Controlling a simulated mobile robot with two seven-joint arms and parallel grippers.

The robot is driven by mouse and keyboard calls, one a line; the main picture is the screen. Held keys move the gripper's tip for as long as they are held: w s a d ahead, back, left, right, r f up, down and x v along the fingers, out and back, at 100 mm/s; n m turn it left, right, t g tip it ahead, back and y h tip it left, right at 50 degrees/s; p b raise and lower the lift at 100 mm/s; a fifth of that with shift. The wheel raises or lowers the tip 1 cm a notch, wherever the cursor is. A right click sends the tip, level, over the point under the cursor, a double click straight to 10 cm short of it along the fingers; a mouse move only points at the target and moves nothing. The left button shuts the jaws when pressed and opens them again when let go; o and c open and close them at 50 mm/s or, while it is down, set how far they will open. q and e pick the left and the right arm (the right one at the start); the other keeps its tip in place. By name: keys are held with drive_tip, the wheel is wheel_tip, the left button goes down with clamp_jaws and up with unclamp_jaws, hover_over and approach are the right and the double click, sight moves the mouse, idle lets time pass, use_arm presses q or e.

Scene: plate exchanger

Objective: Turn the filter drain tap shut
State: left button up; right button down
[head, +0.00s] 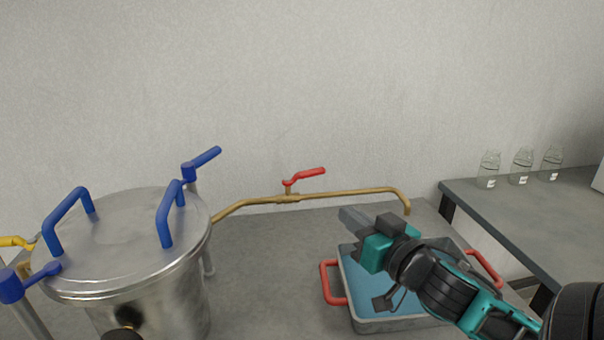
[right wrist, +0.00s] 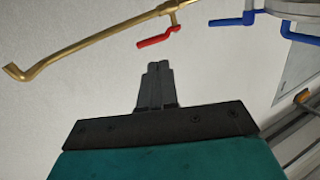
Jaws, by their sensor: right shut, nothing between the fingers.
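The drain tap has a red lever handle (head: 305,177) on a brass pipe (head: 340,194). In the head view the lever points right and slightly up, roughly along the pipe. The pipe runs from the steel filter pot (head: 150,280) and bends down at its right end above the tray. The lever also shows in the right wrist view (right wrist: 158,38), beyond the fingertips. My right gripper (head: 350,218) is shut and empty, to the right of and below the lever, near the pipe's outlet and apart from the lever. My left gripper is not in view.
A grey tray (head: 385,325) with blue contents and red handles (head: 332,285) stands under my right gripper. The pot has blue handles (head: 70,220) and blue clamp levers (head: 205,158). A yellow lever (head: 15,241) is at far left. Several glass bottles (head: 521,166) stand on the right bench.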

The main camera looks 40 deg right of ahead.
drive_tip(key=s+d+h, duration=0.1)
drive_tip(key=h, duration=0.1)
use_arm(q)
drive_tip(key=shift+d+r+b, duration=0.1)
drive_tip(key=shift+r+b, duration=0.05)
drive_tip(key=shift+b, duration=0.3)
use_arm(e)
approach(316, 175)
drive_tip(key=x, duration=0.6)
drive_tip(key=shift+w+d, duration=0.1)
drive_tip(key=shift+w, duration=0.3)
use_arm(q)
drive_tip(key=shift+p, duration=0.3)
use_arm(e)
drive_tip(key=shift+w+d+n+y, duration=0.1)
drive_tip(key=shift+d+n+y, duration=0.05)
drive_tip(key=shift+n+y, duration=0.3)
